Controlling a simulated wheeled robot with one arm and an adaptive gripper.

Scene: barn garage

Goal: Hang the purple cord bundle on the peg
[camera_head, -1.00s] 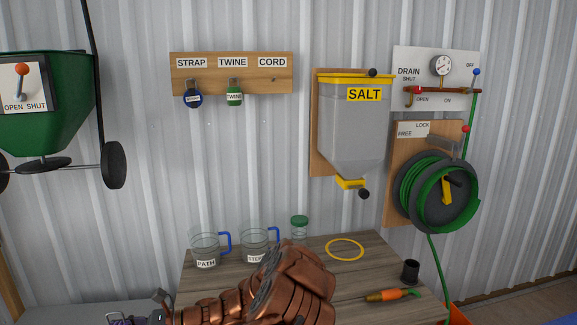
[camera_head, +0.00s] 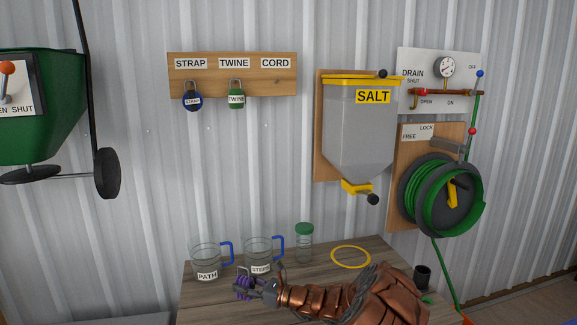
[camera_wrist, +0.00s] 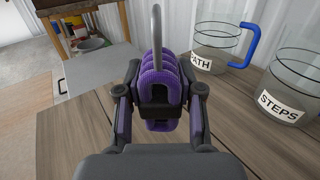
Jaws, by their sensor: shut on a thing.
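The purple cord bundle (camera_wrist: 160,80) is between the fingers of my gripper (camera_wrist: 158,100) in the wrist view, with a grey metal loop standing up from its top. My gripper is shut on it. In the head view the bundle (camera_head: 243,287) is small, at the left tip of my gripper (camera_head: 258,288), over the table in front of the jugs. The wooden peg board (camera_head: 232,88) hangs on the wall above. The peg (camera_head: 276,82) under the CORD label is bare and hard to make out.
Two clear jugs, PATH (camera_head: 206,262) and STEPS (camera_head: 259,255), stand close behind my gripper. A green-lidded jar (camera_head: 304,245) and a yellow ring (camera_head: 351,256) are to their right. The SALT hopper (camera_head: 357,130) juts out right of the board. The wall below the board is clear.

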